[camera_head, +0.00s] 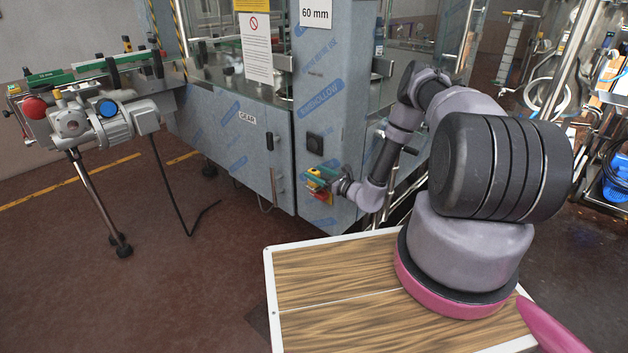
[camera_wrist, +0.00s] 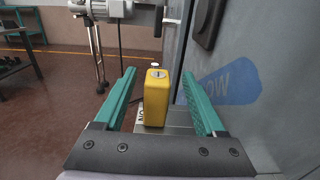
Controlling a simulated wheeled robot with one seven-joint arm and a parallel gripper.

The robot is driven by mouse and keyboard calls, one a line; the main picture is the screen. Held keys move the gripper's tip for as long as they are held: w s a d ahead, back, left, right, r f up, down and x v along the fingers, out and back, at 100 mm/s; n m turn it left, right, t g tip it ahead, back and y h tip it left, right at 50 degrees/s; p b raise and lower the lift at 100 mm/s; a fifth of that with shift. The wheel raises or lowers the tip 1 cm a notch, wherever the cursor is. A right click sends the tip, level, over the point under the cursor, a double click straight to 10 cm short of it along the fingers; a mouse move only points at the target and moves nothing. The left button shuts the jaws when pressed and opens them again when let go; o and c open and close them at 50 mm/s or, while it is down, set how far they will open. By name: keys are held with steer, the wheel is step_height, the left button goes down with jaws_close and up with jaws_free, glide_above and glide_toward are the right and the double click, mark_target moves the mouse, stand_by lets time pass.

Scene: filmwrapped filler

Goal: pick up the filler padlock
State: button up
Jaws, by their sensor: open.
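The padlock (camera_wrist: 156,98) is a yellow block with a small round metal spot on its top face. In the wrist view it stands between the two teal fingers of my gripper (camera_wrist: 158,92), with a visible gap on each side. My gripper is open and does not appear to touch it. In the head view my gripper (camera_head: 322,175) is at the blue-grey machine's front panel, beside small yellow and red parts. I cannot clearly separate the padlock from those parts there. The padlock's shackle is not clearly visible.
The machine cabinet (camera_head: 235,145) rises close on the right of my gripper in the wrist view. A black square fitting (camera_head: 315,143) sits on the panel above. A conveyor with a motor (camera_head: 105,122) stands at the left. The floor between is open.

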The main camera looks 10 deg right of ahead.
mark_target(310, 170)
steer(key=x, duration=0.4)
steer(key=shift+w+a, duration=0.15)
steer(key=shift+a, duration=0.05)
jaws_close()
